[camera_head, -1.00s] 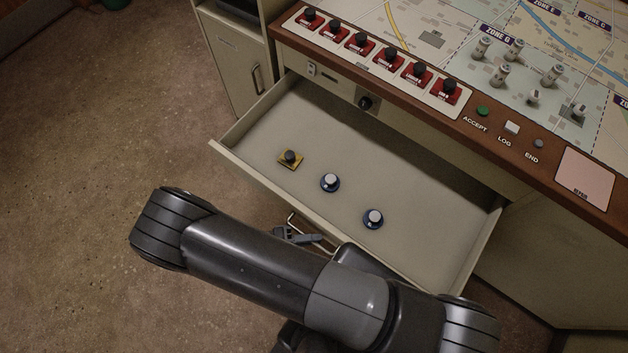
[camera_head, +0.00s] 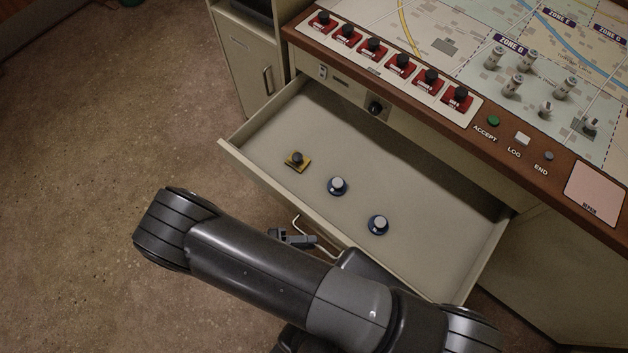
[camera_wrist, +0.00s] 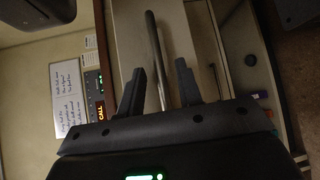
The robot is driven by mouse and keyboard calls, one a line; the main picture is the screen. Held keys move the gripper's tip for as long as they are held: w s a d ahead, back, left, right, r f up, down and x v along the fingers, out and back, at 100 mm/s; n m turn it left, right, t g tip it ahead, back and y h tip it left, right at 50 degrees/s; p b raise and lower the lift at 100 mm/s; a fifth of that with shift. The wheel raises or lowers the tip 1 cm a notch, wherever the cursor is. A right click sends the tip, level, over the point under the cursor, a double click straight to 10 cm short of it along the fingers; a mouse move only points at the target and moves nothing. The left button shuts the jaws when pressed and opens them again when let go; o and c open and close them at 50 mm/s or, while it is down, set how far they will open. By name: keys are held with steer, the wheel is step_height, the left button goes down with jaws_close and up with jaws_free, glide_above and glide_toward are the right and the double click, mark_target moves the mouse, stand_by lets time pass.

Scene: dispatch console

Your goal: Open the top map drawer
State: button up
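The top map drawer (camera_head: 440,204) is pulled far out from under the console in the head view, its inside exposed. A yellow-based knob (camera_head: 297,161) and two blue-based knobs, one nearer the middle (camera_head: 337,186) and one further right (camera_head: 378,224), stand in it. The drawer's bar handle (camera_head: 296,222) shows partly past my arm, on the front. My gripper (camera_head: 302,239) is at the handle, largely hidden by my arm. In the wrist view, the handle bar (camera_wrist: 157,50) runs between the two spread fingers of my gripper (camera_wrist: 159,84), with visible gaps on both sides.
The console top (camera_head: 470,60) carries a map, red switches (camera_head: 373,48) and small figures. A cabinet (camera_head: 248,70) stands left of the drawer. The floor (camera_head: 110,110) at the left is clear. A written card (camera_wrist: 80,88) shows in the wrist view.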

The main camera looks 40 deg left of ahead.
steer(key=v, duration=0.5)
stand_by(0.5)
